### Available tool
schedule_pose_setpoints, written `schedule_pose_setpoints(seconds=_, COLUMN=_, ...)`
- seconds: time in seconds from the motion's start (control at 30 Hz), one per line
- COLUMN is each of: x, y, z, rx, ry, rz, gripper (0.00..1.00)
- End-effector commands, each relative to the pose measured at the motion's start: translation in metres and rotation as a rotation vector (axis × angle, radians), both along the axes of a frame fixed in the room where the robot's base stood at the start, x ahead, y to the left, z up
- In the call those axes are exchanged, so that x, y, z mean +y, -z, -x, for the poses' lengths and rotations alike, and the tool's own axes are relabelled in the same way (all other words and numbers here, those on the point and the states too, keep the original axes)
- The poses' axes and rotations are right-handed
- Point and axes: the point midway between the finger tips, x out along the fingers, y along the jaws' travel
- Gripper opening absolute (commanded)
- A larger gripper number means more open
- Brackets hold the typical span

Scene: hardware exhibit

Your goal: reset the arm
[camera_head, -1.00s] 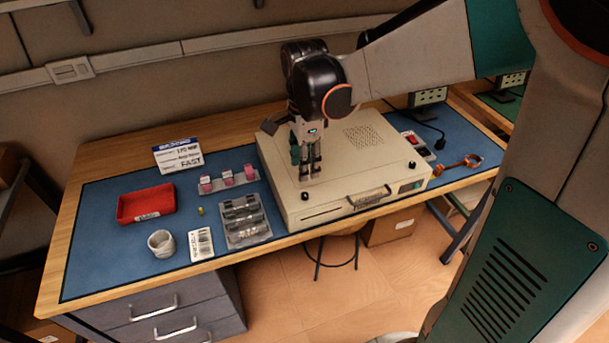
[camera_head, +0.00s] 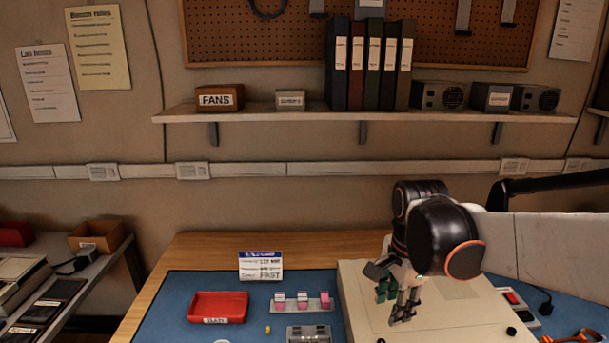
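My gripper (camera_head: 403,305) hangs from my arm, pointing down, over the top of the beige boxy machine (camera_head: 448,312) on the right of the bench. Its dark fingers show in part and look apart, and I see nothing between them. My arm reaches in from the right side of the view.
The blue mat (camera_head: 178,314) holds a red tray (camera_head: 217,307), a rack with pink-and-white pieces (camera_head: 302,301), a sign (camera_head: 260,266) and a clear case (camera_head: 308,334). A wall shelf (camera_head: 280,113) with binders (camera_head: 368,66) and boxes spans above. A side shelf stands left.

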Motion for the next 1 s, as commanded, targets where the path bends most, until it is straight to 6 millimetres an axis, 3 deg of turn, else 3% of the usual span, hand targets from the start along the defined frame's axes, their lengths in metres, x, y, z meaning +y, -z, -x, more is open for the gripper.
schedule_pose_setpoints(seconds=0.3, x=0.0, y=-0.027, z=0.059, rx=-0.211, ry=-0.535, rz=0.116, gripper=0.37)
schedule_pose_setpoints(seconds=0.6, x=0.0, y=-0.03, z=0.105, rx=-0.374, ry=-1.001, rz=0.323, gripper=0.37)
schedule_pose_setpoints(seconds=0.8, x=0.0, y=-0.027, z=0.121, rx=-0.426, ry=-1.191, rz=0.439, gripper=0.37)
schedule_pose_setpoints(seconds=1.0, x=0.0, y=-0.027, z=0.124, rx=-0.439, ry=-1.245, rz=0.473, gripper=0.37)
